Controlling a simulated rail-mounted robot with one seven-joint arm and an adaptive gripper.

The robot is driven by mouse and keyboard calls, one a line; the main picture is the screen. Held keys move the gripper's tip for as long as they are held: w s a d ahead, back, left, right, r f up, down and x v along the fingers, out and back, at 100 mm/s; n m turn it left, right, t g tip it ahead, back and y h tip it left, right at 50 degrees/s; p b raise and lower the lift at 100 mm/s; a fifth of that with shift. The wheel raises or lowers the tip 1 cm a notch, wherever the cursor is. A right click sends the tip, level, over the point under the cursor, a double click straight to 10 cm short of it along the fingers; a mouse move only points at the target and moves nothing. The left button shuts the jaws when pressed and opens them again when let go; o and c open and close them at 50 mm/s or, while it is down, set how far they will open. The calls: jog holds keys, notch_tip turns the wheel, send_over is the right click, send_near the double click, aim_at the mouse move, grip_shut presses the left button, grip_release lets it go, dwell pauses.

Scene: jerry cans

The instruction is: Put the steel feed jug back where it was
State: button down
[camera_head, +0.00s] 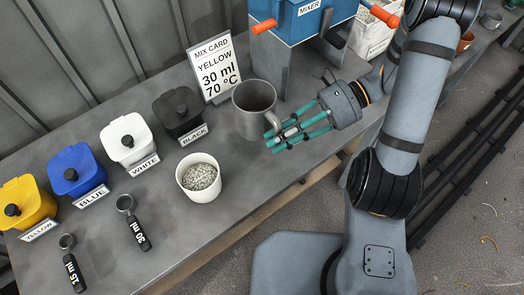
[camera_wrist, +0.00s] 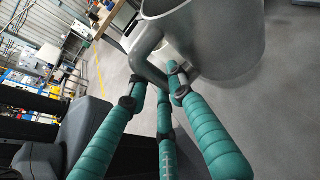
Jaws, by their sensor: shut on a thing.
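The steel feed jug (camera_head: 252,112) is a grey, upright cylinder in front of the mixer, right of the mix card. Its handle faces my gripper (camera_head: 273,137), whose teal fingers are shut on the handle at the jug's lower right. In the wrist view the jug (camera_wrist: 222,38) fills the top right, and the fingers (camera_wrist: 157,84) close around the lower part of the handle. I cannot tell whether the jug's base touches the bench or is slightly above it. Its inside shows no clear contents.
The blue mixer (camera_head: 295,18) stands behind on a grey stand. The mix card (camera_head: 216,68) is close left of the jug. A white tub of granules (camera_head: 196,185), several lidded colour containers and two scoops occupy the bench (camera_head: 225,235) to the left.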

notch_tip(320, 180, down, 9)
jog(key=shift+b, duration=0.6)
jog(key=shift+f, duration=0.15)
jog(key=c, duration=1.5)
grip_release()
jog(key=shift+c, duration=0.2)
jog(key=shift+w+d+r, duration=0.1)
jog(key=shift+d+r, duration=0.05)
jog(key=shift+r, duration=0.1)
jog(key=v, duration=1.1)
jog(key=shift+d, duration=0.25)
jog(key=shift+w+r, duration=0.1)
